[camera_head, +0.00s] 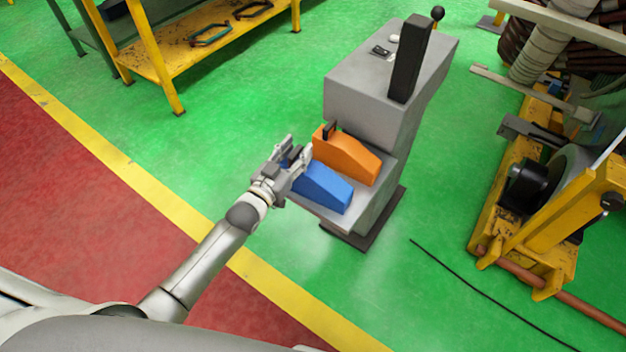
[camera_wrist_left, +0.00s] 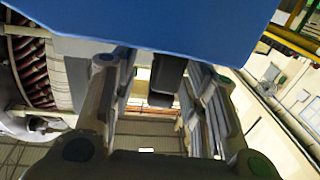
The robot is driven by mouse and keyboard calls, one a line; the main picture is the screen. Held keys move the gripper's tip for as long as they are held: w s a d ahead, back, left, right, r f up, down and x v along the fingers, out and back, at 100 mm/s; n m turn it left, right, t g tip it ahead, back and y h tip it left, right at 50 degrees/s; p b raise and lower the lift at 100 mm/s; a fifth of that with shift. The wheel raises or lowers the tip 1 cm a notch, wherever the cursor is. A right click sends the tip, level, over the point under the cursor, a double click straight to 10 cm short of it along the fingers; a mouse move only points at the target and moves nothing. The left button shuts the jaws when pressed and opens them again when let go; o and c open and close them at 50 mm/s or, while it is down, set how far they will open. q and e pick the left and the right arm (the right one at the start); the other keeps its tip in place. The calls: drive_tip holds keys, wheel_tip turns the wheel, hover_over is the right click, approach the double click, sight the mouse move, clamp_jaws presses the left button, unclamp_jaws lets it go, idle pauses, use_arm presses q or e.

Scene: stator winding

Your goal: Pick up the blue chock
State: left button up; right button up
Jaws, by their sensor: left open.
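The blue chock (camera_head: 325,188) rests on the low front step of a grey machine stand, beside an orange chock (camera_head: 350,158). My left gripper (camera_head: 297,153) is at the upper left end of the blue chock and covers part of that end. In the left wrist view the blue chock (camera_wrist_left: 170,28) fills the top of the picture, very close to the fingers. The left gripper's fingers (camera_wrist_left: 158,85) are apart there, and a dark block-like part (camera_wrist_left: 166,78) shows between them. Contact with it cannot be told. My right gripper is not in view.
The grey stand (camera_head: 365,105) rises behind the chocks, with a black upright block on top. The orange chock has a dark handle (camera_head: 329,131) near my gripper. A yellow shelf table (camera_head: 190,50) is at upper left. Yellow machinery (camera_head: 540,215) stands right; a black cable crosses the green floor.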

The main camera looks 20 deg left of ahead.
use_arm(q)
clamp_jaws()
drive_tip(key=shift+r, duration=0.1)
idle(0.3)
drive_tip(key=shift+r, duration=0.1)
